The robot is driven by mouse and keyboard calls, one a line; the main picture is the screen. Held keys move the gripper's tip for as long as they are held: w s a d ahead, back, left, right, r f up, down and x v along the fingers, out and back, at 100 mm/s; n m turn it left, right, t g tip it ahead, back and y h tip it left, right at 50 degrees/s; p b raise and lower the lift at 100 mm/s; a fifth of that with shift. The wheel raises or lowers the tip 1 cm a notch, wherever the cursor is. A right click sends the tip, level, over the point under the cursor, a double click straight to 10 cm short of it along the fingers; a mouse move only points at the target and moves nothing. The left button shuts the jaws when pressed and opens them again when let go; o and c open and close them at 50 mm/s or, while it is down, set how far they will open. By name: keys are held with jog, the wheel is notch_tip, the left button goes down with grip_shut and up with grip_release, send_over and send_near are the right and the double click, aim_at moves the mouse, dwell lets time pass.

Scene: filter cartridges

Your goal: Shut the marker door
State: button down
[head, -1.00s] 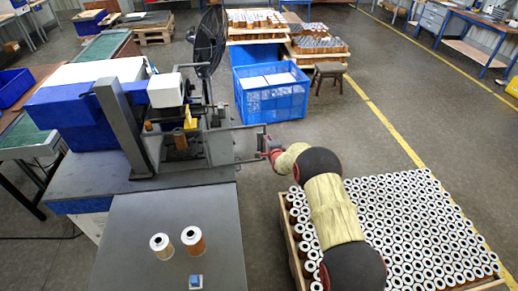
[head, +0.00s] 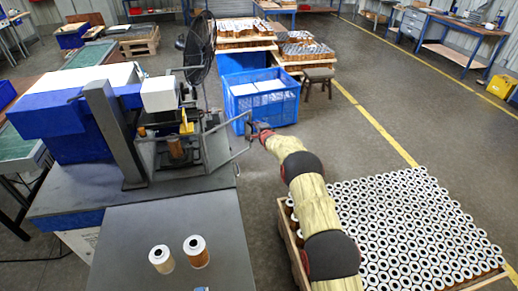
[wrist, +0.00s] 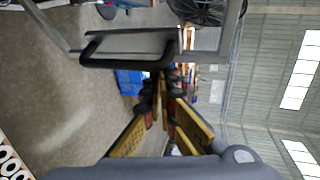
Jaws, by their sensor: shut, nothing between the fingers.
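The marker door (head: 217,146) is a grey metal frame on the right side of the marking machine. It stands open, sticking out from the machine. In the wrist view, its black handle (wrist: 122,63) lies just beyond the fingertips. My gripper (head: 253,131) is at the door's outer end; in the wrist view it (wrist: 163,90) is shut, with nothing held. The fingertips overlap the handle's end in the picture; I cannot tell whether they touch it. An orange-brown cartridge (head: 176,148) stands inside the machine.
Two cartridges (head: 197,252) (head: 161,259) stand on the grey table in front. A crate of many cartridges (head: 410,230) lies below my arm at the right. A blue bin (head: 262,105) and a black fan (head: 201,48) stand behind the door.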

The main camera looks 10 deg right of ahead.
aim_at(249, 120)
jog(key=shift+w+a+p, duration=0.25)
jog(key=shift+w+a, duration=0.3)
jog(key=shift+w, duration=0.4)
jog(key=shift+w+a+p, duration=0.3)
jog(key=shift+w+a, duration=0.25)
jog(key=shift+w, duration=0.35)
jog(key=shift+w+a+p, duration=0.25)
jog(key=shift+w+a, duration=0.3)
jog(key=shift+w, duration=0.4)
